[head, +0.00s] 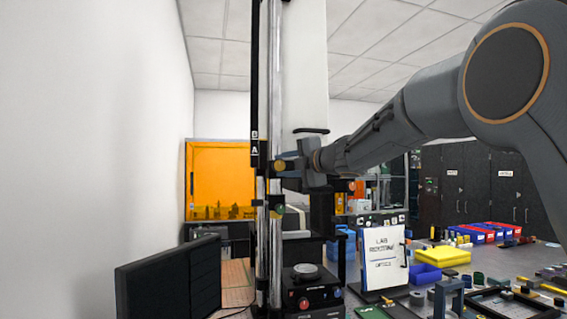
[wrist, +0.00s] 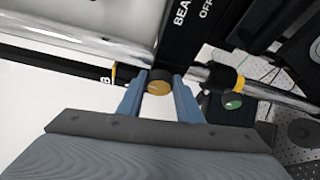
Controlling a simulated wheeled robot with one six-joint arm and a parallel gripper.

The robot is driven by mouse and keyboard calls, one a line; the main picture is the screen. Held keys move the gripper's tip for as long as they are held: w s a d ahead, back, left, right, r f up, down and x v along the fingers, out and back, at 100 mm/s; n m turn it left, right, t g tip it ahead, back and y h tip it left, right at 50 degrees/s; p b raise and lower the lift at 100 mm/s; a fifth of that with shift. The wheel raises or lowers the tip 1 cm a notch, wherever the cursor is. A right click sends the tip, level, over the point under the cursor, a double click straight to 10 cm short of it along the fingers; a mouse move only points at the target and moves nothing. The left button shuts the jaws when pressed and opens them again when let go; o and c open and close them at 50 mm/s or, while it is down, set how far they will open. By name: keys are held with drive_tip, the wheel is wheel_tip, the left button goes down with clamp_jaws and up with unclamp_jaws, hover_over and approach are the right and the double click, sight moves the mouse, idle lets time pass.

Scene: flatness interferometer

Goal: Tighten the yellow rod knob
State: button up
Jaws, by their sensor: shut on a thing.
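The yellow rod knob (wrist: 159,88) is a small round knob beside the vertical metal rod, seen in the wrist view between my two blue fingers. My gripper (wrist: 160,80) is shut on it, one finger on each side. In the head view my gripper (head: 285,168) reaches in from the right to the upright rod (head: 275,120). A small part of the yellow knob (head: 279,165) shows there at the fingertips; the rest is hidden by the gripper.
A green knob (wrist: 232,101) on a black clamp with a yellow band sits further along the rod; it also shows lower in the head view (head: 279,209). A black monitor (head: 168,278) stands at left. A lab sign (head: 383,258) and yellow box (head: 443,256) are at right.

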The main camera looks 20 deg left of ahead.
drive_tip(key=shift+a, duration=0.1)
idle(0.3)
drive_tip(key=o, duration=1)
drive_tip(key=shift+s, duration=0.1)
drive_tip(key=shift+o, duration=0.2)
drive_tip(key=shift+s+d, duration=0.2)
drive_tip(key=shift+d, duration=0.25)
drive_tip(key=b+v, duration=0.3)
drive_tip(key=v, duration=0.4)
